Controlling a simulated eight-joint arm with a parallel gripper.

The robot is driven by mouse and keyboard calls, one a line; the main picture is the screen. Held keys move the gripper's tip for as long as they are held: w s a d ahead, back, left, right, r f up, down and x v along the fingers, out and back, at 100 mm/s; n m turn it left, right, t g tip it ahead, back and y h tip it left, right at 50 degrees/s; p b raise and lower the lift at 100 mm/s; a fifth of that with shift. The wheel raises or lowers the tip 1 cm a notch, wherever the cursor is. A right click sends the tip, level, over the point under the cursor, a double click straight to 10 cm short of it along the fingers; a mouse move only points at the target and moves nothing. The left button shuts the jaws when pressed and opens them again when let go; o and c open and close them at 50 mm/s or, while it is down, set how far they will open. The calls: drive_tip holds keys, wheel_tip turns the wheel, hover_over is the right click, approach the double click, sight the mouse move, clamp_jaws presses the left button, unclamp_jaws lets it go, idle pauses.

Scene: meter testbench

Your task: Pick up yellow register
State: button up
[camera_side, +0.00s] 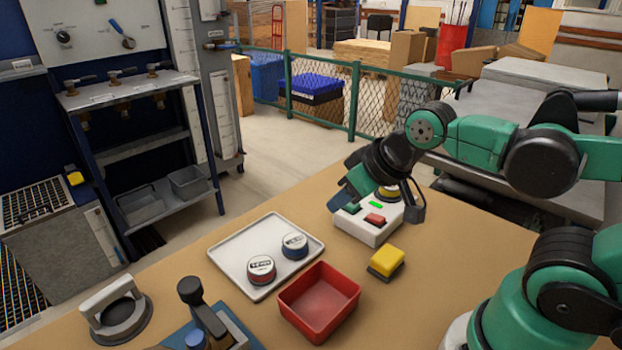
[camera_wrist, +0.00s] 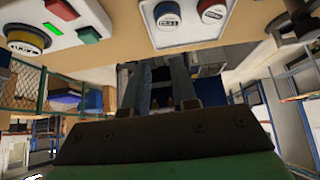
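The yellow register (camera_side: 388,194) is a round dial with a yellow ring. It sits on the white test box (camera_side: 362,228) near the back of the table, partly hidden by my wrist in the side view. In the wrist view, it shows at the upper left (camera_wrist: 28,42) with its pale face visible. My gripper (camera_side: 340,200) is above the back of the box, to the left of the register in the side view. In the wrist view, its fingers (camera_wrist: 172,78) are apart with nothing seen between them, and the register lies off to their left.
Red (camera_side: 261,270) and blue (camera_side: 295,246) registers sit on a white tray (camera_side: 232,245). An empty red bin (camera_side: 320,318) and a yellow-topped block (camera_side: 387,261) are in front of the box. A clamp-like fixture (camera_side: 200,320) stands at the front edge.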

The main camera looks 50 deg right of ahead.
drive_tip(key=o, duration=1)
drive_tip(key=n+g+h, duration=0.7)
drive_tip(key=n+h, duration=0.2)
drive_tip(key=n, duration=0.2)
approach(390, 189)
drive_tip(key=w, duration=0.1)
drive_tip(key=w+f, duration=0.1)
drive_tip(key=w, duration=0.1)
drive_tip(key=shift+w+d, duration=0.15)
drive_tip(key=shift+w, duration=0.05)
drive_tip(key=d+f+n+g+h, duration=0.2)
drive_tip(key=d+f+g, duration=0.1)
drive_tip(key=shift+s+n+h, duration=0.1)
drive_tip(key=shift+n+h, duration=0.3)
drive_tip(key=shift+s+d+f+n+g+h, duration=0.3)
drive_tip(key=shift+s+d+f+g+h, duration=0.1)
drive_tip(key=shift+d+f+g+h, duration=0.15)
drive_tip(key=shift+x, duration=2.55)
